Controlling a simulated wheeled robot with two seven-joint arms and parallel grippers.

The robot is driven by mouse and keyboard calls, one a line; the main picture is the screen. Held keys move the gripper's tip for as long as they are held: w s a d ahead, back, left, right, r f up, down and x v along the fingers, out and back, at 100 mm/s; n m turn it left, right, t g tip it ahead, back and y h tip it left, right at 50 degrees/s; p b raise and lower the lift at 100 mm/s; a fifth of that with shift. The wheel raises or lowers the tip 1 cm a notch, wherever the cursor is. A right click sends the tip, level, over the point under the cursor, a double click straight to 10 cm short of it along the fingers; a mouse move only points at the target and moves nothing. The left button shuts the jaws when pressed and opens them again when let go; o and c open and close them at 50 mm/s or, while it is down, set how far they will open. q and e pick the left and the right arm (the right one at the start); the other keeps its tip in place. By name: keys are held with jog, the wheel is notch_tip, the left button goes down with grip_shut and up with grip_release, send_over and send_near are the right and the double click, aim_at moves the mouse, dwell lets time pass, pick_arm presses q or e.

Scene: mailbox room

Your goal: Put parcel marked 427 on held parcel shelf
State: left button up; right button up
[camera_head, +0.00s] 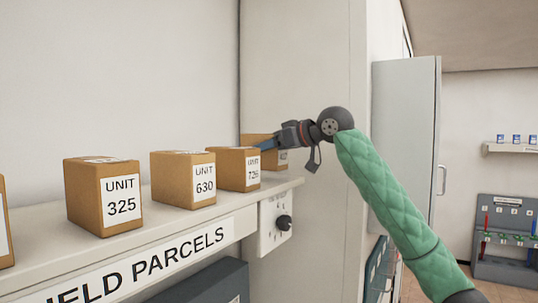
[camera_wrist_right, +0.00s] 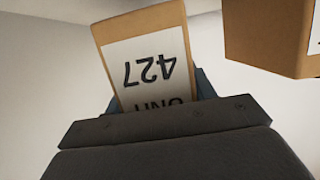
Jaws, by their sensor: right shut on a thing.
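The parcel marked 427 is a brown box with a white label; in the right wrist view the parcel (camera_wrist_right: 142,62) sits between the fingers, its number upside down. In the head view the same parcel (camera_head: 258,139) shows partly behind the parcel marked 726 (camera_head: 238,167). My right gripper (camera_head: 268,144) is shut on the parcel at the right end of the held parcel shelf (camera_head: 150,233), whose front reads "HELD PARCELS", its first letter cut off. I cannot tell whether the parcel touches the shelf. My left gripper is not in view.
Parcels marked 325 (camera_head: 103,195) and 630 (camera_head: 183,178) stand left of 726, and another is cut off at the left edge. A dial box (camera_head: 275,223) hangs below the shelf's right end. A wall panel (camera_head: 300,90) rises close behind my right gripper.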

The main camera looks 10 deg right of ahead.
aim_at(269, 157)
jog(key=shift+f+p, duration=0.45)
jog(key=shift+f, duration=0.85)
jog(key=shift+f, duration=0.1)
jog(key=o, duration=1)
jog(key=shift+f, duration=0.15)
jog(key=shift+c, duration=0.2)
jog(key=o, duration=0.4)
jog(key=shift+o, duration=0.2)
